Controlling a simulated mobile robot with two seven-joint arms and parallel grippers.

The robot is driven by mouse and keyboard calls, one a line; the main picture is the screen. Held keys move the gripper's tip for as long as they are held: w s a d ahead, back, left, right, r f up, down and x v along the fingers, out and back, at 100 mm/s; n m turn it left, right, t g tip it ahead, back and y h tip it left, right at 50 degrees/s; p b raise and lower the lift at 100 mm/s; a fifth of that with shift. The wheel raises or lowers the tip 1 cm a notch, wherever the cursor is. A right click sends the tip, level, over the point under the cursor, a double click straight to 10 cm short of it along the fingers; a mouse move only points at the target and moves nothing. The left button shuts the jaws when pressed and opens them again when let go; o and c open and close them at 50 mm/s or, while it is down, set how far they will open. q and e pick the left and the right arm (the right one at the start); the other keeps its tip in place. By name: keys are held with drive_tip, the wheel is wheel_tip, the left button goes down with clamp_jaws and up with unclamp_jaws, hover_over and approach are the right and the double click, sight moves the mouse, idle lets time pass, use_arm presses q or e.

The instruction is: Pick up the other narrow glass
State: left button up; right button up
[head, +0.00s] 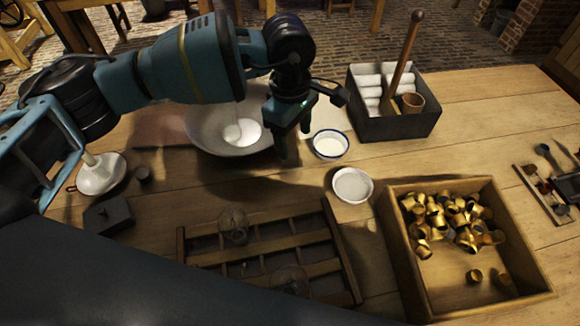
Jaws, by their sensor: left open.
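My left gripper (294,142) comes in from the upper left and points down, its fingers apart and nothing seen between them. It is over the table between the large white bowl and the small blue-rimmed bowl. A clear glass (233,226) stands in the slatted wooden rack (341,248), below and left of the gripper in the picture. A second clear glass (290,280) shows faintly near the rack's front edge, partly in shadow. I cannot tell from this view which glass is narrow. My right gripper is not in view.
A large white bowl (203,133) lies behind the gripper. A blue-rimmed bowl (330,145) and a white dish (352,185) stand close by. A wooden tray (440,285) holds several brass pieces. A dark box (400,128) holds white rolls and a wooden-handled tool.

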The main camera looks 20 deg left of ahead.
sight(290, 156)
use_arm(q)
drive_tip(key=shift+a+f+y, duration=0.1)
drive_tip(key=shift+a+y, duration=0.3)
drive_tip(key=shift+a, duration=0.15)
drive_tip(key=shift+f+b, duration=0.7)
drive_tip(key=shift+f, duration=0.7)
drive_tip(key=shift+w+f+b, duration=0.15)
drive_tip(key=shift+f+b, duration=0.5)
drive_tip(key=shift+f, duration=0.4)
drive_tip(key=shift+w+f+b, duration=0.1)
drive_tip(key=shift+f+b, duration=0.5)
drive_tip(key=shift+f, duration=0.9)
drive_tip(key=shift+r, duration=0.1)
drive_tip(key=shift+c, duration=1)
drive_tip(key=c, duration=1.2)
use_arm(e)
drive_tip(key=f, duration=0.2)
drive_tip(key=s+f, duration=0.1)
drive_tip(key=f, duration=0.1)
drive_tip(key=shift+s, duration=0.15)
